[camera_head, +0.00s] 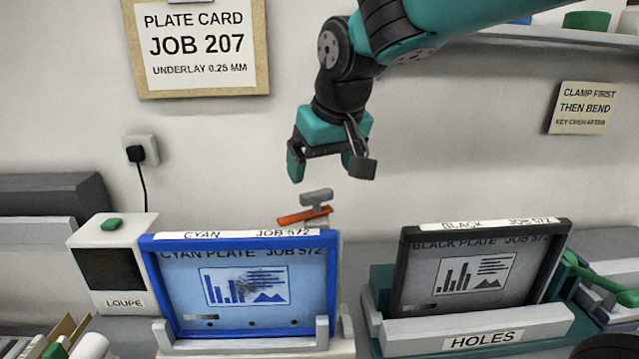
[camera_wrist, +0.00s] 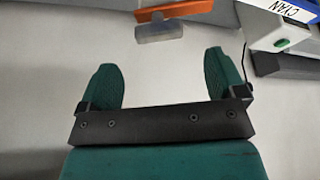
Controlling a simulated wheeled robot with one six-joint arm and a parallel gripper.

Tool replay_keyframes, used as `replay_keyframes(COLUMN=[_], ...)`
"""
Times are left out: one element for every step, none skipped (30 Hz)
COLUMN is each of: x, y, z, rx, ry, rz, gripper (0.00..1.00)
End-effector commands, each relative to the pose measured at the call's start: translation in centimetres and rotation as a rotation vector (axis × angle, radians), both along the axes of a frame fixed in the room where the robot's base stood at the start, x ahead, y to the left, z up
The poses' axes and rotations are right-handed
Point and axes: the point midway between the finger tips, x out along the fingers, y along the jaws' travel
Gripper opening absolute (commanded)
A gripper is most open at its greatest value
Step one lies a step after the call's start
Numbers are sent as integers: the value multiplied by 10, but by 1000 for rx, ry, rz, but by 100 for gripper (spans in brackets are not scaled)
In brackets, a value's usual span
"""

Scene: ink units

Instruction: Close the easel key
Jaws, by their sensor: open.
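The easel key (camera_head: 318,197) has a grey cross-grip above an orange bar. It stands behind the top right corner of the blue-framed cyan plate (camera_head: 240,285) in the head view. In the wrist view the key's grey grip (camera_wrist: 158,29) and orange bar lie at the top, beyond the fingertips. My gripper (camera_head: 328,168) is open and empty, above the key and apart from it. In the wrist view the two green fingers of my gripper (camera_wrist: 160,65) are spread with only wall between them. The key's lower mount is mostly hidden by the cyan plate.
The black plate (camera_head: 475,265) stands in a holder marked HOLES (camera_head: 480,335) at the right. The loupe (camera_head: 105,265) sits left of the cyan plate. A shelf (camera_head: 560,38) is at the upper right. The wall space around my gripper is clear.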

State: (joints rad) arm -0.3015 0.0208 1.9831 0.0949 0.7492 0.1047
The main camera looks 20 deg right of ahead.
Motion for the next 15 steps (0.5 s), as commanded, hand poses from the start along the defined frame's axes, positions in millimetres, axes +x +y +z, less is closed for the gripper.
replay_keyframes(x=[4, 6, 9, 11, 13, 15, 17, 18, 20, 21, 21, 22, 23, 23, 23], y=[0, 0, 0, 0, 0, 0, 0, 0, 0, 0, 1, 1, 1, 1, 1], z=[-10, -15, -22, -27, -32, -37, -41, -44, -47, -49, -51, -53, -54, -55, -56], rx=[-1, -2, -2, -2, -2, -2, -2, -1, -1, -1, -1, 0, 0, 0, 0], ry=[7, 6, 5, 4, 5, 4, 4, 3, 2, 2, 1, 0, 0, 0, 0], rz=[-1, -2, -2, -2, -3, -3, -3, -3, -3, -4, -4, -3, -3, -3, -3], gripper=[89, 89, 89, 89, 89, 89, 89, 89, 89, 89, 89, 89, 89, 89, 89])
